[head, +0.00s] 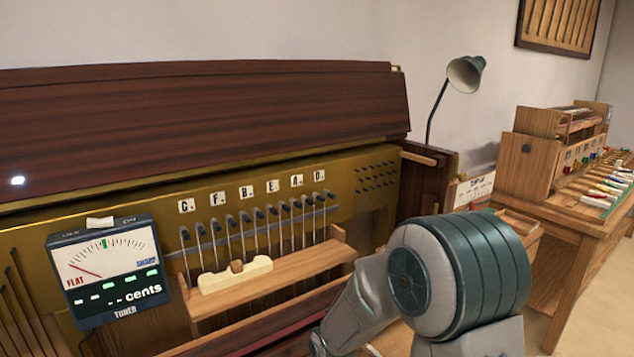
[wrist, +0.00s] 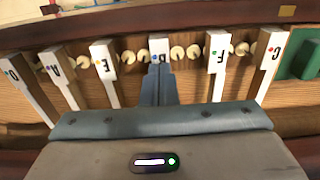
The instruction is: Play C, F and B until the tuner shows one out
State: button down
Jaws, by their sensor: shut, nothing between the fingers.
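The piano's lettered keys show upside down in the wrist view: C (wrist: 268,52), F (wrist: 217,48), B (wrist: 161,48), E (wrist: 103,56) and A (wrist: 56,66), with D (wrist: 14,74) at the left edge. My gripper (wrist: 160,74) is shut and empty, its fingertips over the front of the B key and partly hiding it. I cannot tell if it touches or presses the key. The tuner (head: 105,268) stands at the left in the head view. Its needle leans left by FLAT, and its display shows dashes and dots before "cents". My gripper is out of sight in the head view.
Letter plates (head: 246,192) sit above a row of tuning pins. A cream piece with a brown knob (head: 236,276) lies on the wooden ledge (head: 300,267). A lamp (head: 464,74) stands behind, and a wooden bench with tools (head: 560,190) is at the right.

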jog(key=shift+f+b, duration=0.85)
jog(key=shift+f, duration=0.2)
notch_tip(320, 180, up, 10)
jog(key=p, duration=0.8)
jog(key=shift+r, duration=0.1)
